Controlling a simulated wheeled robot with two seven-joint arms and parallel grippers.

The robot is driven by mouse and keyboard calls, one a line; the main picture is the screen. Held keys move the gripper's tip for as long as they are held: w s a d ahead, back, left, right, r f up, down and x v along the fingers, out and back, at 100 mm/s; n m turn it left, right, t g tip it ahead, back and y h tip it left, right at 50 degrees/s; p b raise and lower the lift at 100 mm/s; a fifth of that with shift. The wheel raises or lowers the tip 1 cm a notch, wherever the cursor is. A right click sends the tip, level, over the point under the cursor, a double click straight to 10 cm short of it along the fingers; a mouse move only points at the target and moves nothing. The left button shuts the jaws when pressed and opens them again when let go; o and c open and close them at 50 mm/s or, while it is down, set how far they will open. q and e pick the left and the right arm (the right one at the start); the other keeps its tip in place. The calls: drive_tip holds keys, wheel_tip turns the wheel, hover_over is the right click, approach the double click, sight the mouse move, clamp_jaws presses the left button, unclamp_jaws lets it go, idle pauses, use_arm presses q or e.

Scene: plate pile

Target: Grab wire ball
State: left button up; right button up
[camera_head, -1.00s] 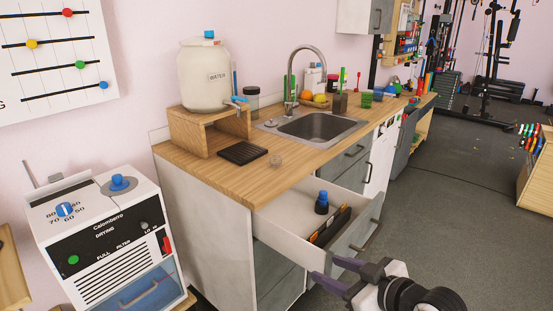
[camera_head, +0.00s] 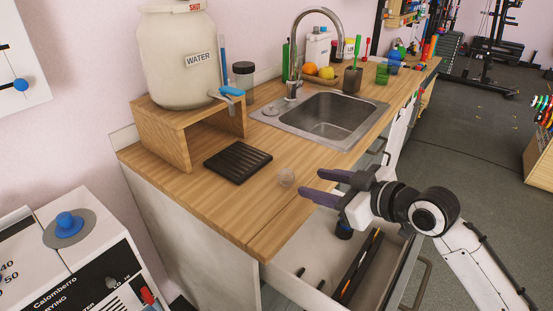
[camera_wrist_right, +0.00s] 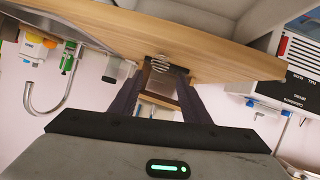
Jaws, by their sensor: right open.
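No contact with the ball is visible. My left gripper is not in view.
A sink (camera_head: 330,115) lies behind. Below my right gripper, an open drawer (camera_head: 402,275) juts out. The white machine (camera_head: 85,250) stands at lower left.

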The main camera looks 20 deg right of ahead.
sight(292, 178)
drive_tip(key=x, duration=0.3)
drive_tip(key=shift+a+r, duration=0.2)
drive_tip(key=shift+w+a+f, duration=0.2)
drive_tip(key=shift+w+f, duration=0.15)
drive_tip(key=shift+w, duration=0.15)
drive_tip(key=x, duration=0.4)
drive_tip(key=shift+w+f+p, duration=0.2)
drive_tip(key=shift+p, duration=0.15)
drive_tip(key=shift+w+f, duration=0.15)
drive_tip(key=shift+w, duration=0.1)
drive_tip(key=c, duration=0.8)
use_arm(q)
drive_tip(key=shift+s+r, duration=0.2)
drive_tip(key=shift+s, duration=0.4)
